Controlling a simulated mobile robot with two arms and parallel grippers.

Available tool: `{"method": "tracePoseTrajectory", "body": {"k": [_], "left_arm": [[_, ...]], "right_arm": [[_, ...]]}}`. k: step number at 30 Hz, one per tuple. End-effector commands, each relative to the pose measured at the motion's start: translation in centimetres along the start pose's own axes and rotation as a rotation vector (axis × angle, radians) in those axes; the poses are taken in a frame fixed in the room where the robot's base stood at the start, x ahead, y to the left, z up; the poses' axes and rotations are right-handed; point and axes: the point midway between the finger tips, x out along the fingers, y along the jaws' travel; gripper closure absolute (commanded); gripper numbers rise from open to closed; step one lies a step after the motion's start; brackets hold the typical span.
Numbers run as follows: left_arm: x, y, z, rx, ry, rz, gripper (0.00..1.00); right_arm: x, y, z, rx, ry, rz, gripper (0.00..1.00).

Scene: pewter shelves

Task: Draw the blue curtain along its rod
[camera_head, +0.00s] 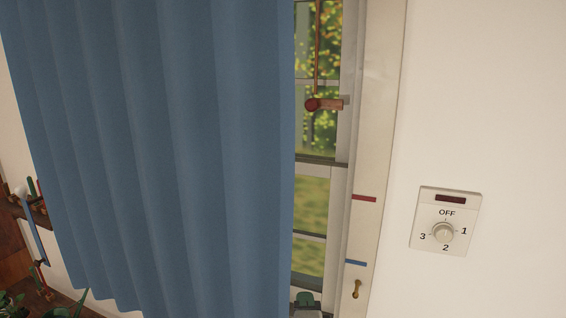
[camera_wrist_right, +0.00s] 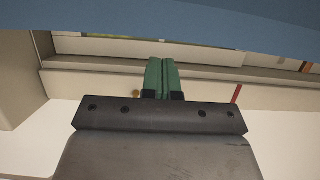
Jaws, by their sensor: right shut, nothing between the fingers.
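The blue curtain (camera_head: 170,140) hangs in folds in the head view, over most of the window; its rod is out of view above. Its right edge hangs straight, and a strip of window (camera_head: 312,195) with panes and frame shows to the right of it. The curtain also fills the top of the right wrist view (camera_wrist_right: 200,22). My right gripper (camera_head: 304,298) shows only as green fingertips at the bottom of the head view, just right of the curtain's edge. In the right wrist view the gripper's green fingers (camera_wrist_right: 161,64) are together and empty. My left gripper is not in view.
A dial switch (camera_head: 443,230) is on the bare wall right of the window. Plant leaves (camera_head: 62,311) show at lower left.

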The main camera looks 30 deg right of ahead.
Motion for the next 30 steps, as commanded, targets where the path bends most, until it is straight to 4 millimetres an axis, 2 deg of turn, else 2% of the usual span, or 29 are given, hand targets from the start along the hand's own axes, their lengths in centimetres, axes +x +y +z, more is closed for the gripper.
{"method": "tracePoseTrajectory", "body": {"k": [11,30], "left_arm": [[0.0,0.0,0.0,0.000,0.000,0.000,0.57],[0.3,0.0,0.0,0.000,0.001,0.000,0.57]], "right_arm": [[0.2,0.0,0.4,0.001,-0.001,0.000,1.00],[3.6,0.0,9.9,0.002,-0.002,0.000,1.00]]}}
